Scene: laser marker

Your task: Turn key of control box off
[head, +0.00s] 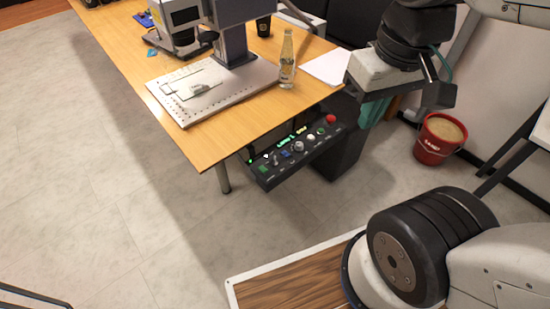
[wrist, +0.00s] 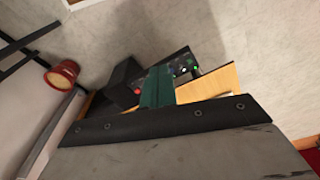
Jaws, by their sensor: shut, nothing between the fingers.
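The black control box (head: 262,177) is mounted under the table's front edge, with a row of coloured buttons, lit indicators and a silver knob on its face. A red button (head: 331,119) is at its right end. The key is too small to tell apart from the knobs. My gripper (head: 371,114) is to the right of the box and apart from it, partly hidden behind my wrist. In the wrist view, my teal fingers (wrist: 159,75) are together and empty. They cover part of the box (wrist: 182,57), which lies beyond them.
The wooden table (head: 110,50) carries the laser marker (head: 235,45), its metal base plate (head: 170,97), a glass bottle (head: 287,62) and paper (head: 325,67). A red bucket (head: 432,150) stands on the floor at right. The floor in front of the box is clear.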

